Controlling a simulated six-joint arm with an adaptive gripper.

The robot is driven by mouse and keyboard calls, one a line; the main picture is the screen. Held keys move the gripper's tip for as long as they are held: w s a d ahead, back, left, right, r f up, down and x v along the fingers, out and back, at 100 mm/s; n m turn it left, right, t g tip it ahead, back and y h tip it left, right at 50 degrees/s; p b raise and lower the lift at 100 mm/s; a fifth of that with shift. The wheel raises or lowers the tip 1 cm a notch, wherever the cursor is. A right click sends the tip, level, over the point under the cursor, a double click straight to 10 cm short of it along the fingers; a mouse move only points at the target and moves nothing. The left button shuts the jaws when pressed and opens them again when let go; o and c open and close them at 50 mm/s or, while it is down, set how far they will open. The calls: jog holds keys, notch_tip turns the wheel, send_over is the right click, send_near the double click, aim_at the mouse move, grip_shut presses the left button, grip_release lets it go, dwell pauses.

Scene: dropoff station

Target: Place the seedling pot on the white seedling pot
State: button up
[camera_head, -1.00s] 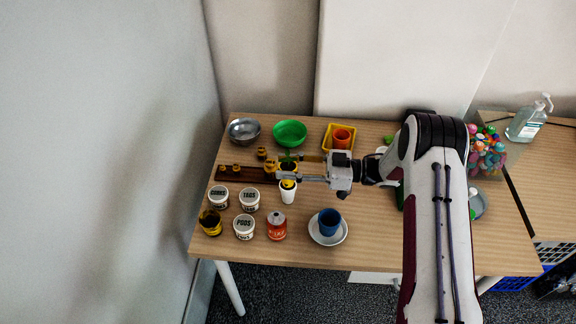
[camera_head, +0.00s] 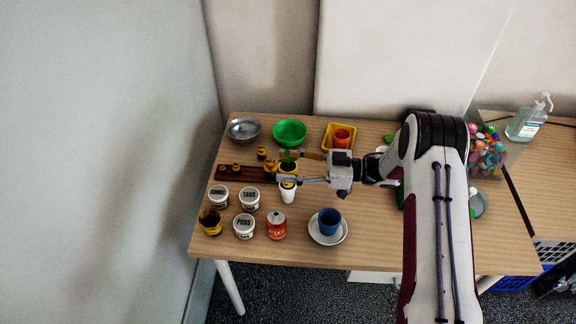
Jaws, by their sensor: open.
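A yellow pot with dark contents and a green seedling (camera_head: 288,168) is near the middle of the table, between the fingers of my gripper (camera_head: 291,168). My gripper is open, with one finger on the far side and one on the near side of the pot. The white seedling pot (camera_head: 288,196) stands directly below the yellow pot in the picture, and the near finger crosses its upper part. I cannot tell whether the yellow pot rests on the white one or is behind it.
A brown wooden strip with small yellow pieces (camera_head: 235,173) lies left of my gripper. A green bowl (camera_head: 290,133) and a yellow tray (camera_head: 352,129) are behind.

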jog(key=d, duration=1.2)
dwell(0.6)
